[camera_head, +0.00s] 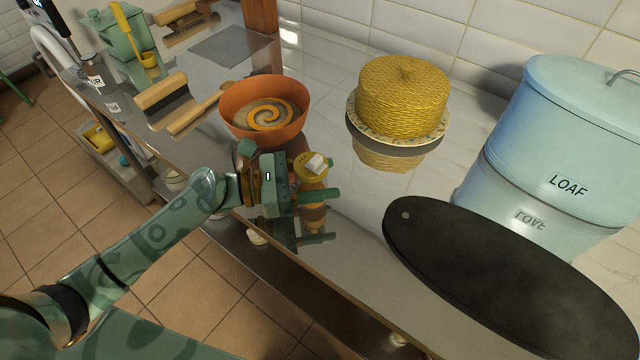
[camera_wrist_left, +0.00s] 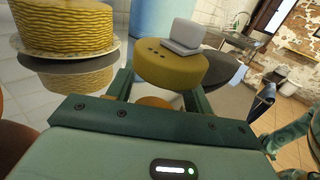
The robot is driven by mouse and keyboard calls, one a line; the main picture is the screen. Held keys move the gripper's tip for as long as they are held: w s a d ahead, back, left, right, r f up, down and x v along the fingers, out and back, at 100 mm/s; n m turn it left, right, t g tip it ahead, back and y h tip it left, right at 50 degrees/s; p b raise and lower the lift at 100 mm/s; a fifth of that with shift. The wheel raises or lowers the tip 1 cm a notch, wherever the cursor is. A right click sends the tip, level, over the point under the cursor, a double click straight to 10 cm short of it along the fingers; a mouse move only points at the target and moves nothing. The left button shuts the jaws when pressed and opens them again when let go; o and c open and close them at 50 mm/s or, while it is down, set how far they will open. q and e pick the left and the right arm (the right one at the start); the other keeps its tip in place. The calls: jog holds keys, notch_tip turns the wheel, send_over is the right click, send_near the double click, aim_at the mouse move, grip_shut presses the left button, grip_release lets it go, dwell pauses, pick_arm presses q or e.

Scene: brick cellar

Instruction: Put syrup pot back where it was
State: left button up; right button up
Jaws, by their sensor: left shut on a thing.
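The syrup pot (camera_head: 311,163) has a yellow lid with a pale flap on top and an amber lower part. My left gripper (camera_head: 318,181) is shut around it, near the front edge of the shiny counter (camera_head: 345,240). In the left wrist view the yellow lid (camera_wrist_left: 165,69) shows upright between the two fingers, with the grey flap on top. The pot's lower part is mostly hidden by the gripper, and I cannot tell whether its base touches the counter. My right gripper is not in view.
An orange bowl (camera_head: 238,122) with swirled contents stands just behind and left of the gripper. A yellow woven cake (camera_head: 403,95) on a plate (camera_head: 353,122) stands behind right. A dark oval board (camera_head: 490,265) and a blue LOAF bin (camera_head: 555,140) are at right. Wooden tools (camera_head: 165,95) lie at left.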

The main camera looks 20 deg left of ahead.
pick_arm(q)
jog(key=shift+f, duration=0.9)
jog(key=shift+f, duration=0.15)
jog(key=o, duration=1.1)
jog(key=shift+c, duration=0.2)
jog(key=v, duration=1.2)
jog(key=shift+r, duration=0.25)
